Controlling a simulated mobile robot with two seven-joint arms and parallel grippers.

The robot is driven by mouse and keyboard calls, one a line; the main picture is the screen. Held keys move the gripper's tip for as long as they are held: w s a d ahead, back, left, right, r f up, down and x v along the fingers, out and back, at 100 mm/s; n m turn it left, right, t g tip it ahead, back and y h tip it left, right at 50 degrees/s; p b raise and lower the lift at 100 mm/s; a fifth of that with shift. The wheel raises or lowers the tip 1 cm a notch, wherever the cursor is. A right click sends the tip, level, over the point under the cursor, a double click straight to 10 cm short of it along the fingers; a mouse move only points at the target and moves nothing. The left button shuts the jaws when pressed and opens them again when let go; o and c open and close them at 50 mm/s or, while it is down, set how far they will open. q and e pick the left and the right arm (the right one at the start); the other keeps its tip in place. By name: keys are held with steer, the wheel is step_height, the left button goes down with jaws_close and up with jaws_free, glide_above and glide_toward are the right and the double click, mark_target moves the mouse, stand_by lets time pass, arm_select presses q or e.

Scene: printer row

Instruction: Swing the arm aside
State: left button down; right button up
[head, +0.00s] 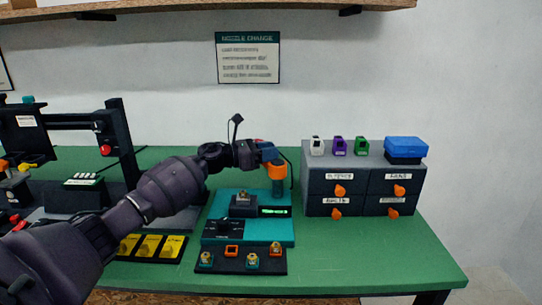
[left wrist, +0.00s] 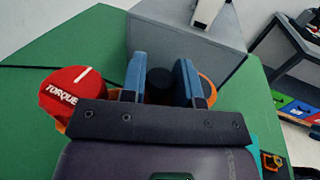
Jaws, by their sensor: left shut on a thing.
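A teal station (head: 270,230) with a lit green display stands on the green bench, with a dark block on top. At its back right a dark post carries an orange part (head: 279,171), likely the arm. My left gripper (head: 268,154) reaches this part from the left. In the left wrist view, its blue fingers (left wrist: 161,82) are shut on a dark round piece (left wrist: 160,90), with orange showing below and beside it. A red knob marked TORQUE (left wrist: 72,96) stands left of the fingers. My wrist hides the lower part of the held thing. My right gripper is not in view.
A grey drawer cabinet (head: 364,189) with orange knobs stands close on the right, bearing small coloured holders and a blue box (head: 405,148). A dark tray (head: 241,261) with several nozzles lies in front. A printer frame (head: 122,145) stands left. The bench's right front is clear.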

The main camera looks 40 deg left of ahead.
arm_select(q)
steer(key=shift+r, duration=0.1)
stand_by(0.3)
steer(key=c, duration=0.9)
jaws_free()
steer(key=shift+w, duration=0.1)
steer(key=v, duration=1)
steer(key=shift+s+a+p, duration=0.3)
steer(key=shift+p, duration=0.1)
